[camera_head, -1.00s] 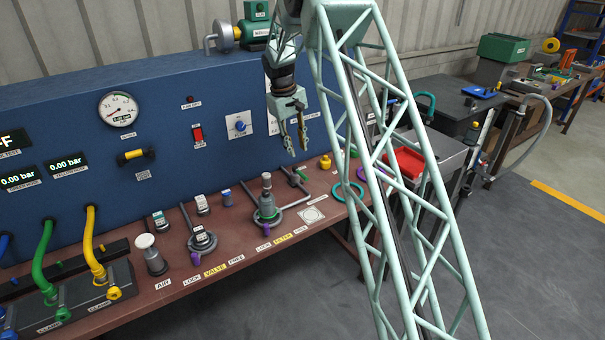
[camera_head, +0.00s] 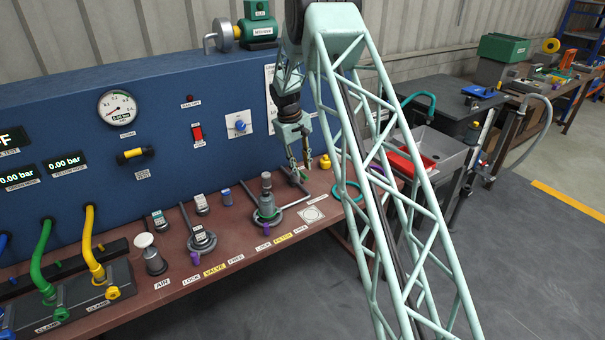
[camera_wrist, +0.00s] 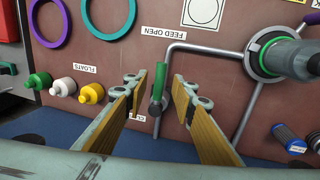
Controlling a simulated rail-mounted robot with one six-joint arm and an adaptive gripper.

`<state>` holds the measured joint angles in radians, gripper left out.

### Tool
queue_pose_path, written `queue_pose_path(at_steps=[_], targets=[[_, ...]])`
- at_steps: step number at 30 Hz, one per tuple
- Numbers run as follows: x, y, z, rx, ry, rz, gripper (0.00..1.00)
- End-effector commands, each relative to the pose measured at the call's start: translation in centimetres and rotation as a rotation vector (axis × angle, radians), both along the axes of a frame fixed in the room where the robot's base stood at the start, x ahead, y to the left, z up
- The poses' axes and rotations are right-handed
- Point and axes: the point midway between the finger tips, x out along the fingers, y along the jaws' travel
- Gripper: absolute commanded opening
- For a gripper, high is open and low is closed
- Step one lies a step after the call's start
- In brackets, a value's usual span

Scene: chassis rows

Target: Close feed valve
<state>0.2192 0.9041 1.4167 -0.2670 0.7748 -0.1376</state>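The feed valve shows in the wrist view as a green lever (camera_wrist: 160,80) on a grey pipe fitting beside a grey bent pipe. A "FEED OPEN" label (camera_wrist: 168,32) lies near the lever's end, and another label by the valve is partly hidden. My gripper (camera_wrist: 154,84) is open, with one finger on each side of the lever and a gap to each; whether the tips reach down to its height I cannot tell. In the head view my gripper (camera_head: 300,166) hangs low over the back of the bench, and the valve is mostly hidden behind the fingers.
A filter housing (camera_wrist: 288,58) with a green collar stands close to the valve. Green, white and yellow floats (camera_wrist: 90,93) lie on the other side, near a purple ring (camera_wrist: 106,16) and a teal ring (camera_wrist: 48,22). The blue panel (camera_head: 150,110) rises behind the bench.

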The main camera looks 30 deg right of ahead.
Motion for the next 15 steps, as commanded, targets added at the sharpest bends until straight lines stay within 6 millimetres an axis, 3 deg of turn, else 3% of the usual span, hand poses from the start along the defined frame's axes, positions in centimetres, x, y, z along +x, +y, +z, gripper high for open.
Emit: queue_pose_path(at_steps=[6,15], targets=[[0.0,-0.4,-2.1,0.000,0.001,0.000,0.24],[0.0,-0.6,-3.0,0.000,0.001,0.000,0.24]])
